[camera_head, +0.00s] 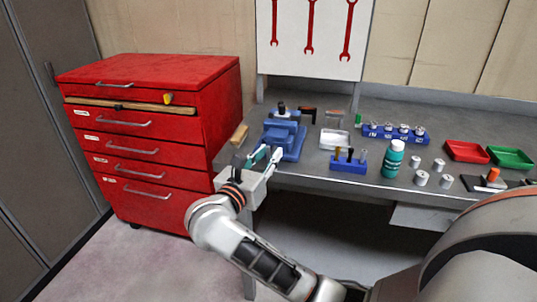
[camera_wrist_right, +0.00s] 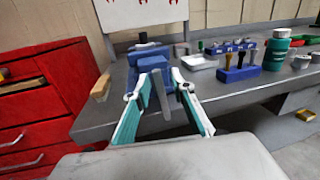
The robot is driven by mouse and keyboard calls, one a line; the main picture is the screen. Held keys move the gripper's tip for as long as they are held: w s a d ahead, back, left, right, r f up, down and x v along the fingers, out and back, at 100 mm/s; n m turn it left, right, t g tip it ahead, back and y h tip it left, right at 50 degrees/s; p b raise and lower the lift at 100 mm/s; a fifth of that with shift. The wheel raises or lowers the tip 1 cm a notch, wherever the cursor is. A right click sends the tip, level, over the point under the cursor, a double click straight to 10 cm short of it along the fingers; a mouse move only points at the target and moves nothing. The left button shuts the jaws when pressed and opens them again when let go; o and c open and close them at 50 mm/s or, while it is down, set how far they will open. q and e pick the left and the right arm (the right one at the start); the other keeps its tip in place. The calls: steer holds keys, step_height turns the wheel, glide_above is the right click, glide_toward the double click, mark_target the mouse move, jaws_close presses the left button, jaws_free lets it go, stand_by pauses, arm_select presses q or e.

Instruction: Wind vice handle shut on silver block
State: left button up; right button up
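The blue vice (camera_head: 288,137) stands at the left end of the grey workbench; its blue body also shows in the right wrist view (camera_wrist_right: 152,63). A slim grey bar, which looks like the vice handle (camera_wrist_right: 160,96), hangs nearly upright at the vice's front. My right gripper (camera_head: 268,154) is at the vice's front. In the wrist view its teal-padded fingers (camera_wrist_right: 160,78) are spread, one on each side of the bar, with gaps showing. I cannot make out the silver block in the jaws. My left gripper is not in view.
A red drawer cabinet (camera_head: 160,140) stands left of the bench. A wooden piece (camera_head: 239,135) lies at the bench's left edge. Right of the vice are a white tray (camera_head: 333,139), a blue tool holder (camera_head: 348,165), a teal bottle (camera_head: 393,160) and several metal cylinders.

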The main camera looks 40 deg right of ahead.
steer(key=shift+w+d, duration=0.15)
steer(key=shift+d, duration=0.1)
jaws_close()
steer(key=shift+a+n, duration=0.1)
steer(key=shift+n, duration=0.3)
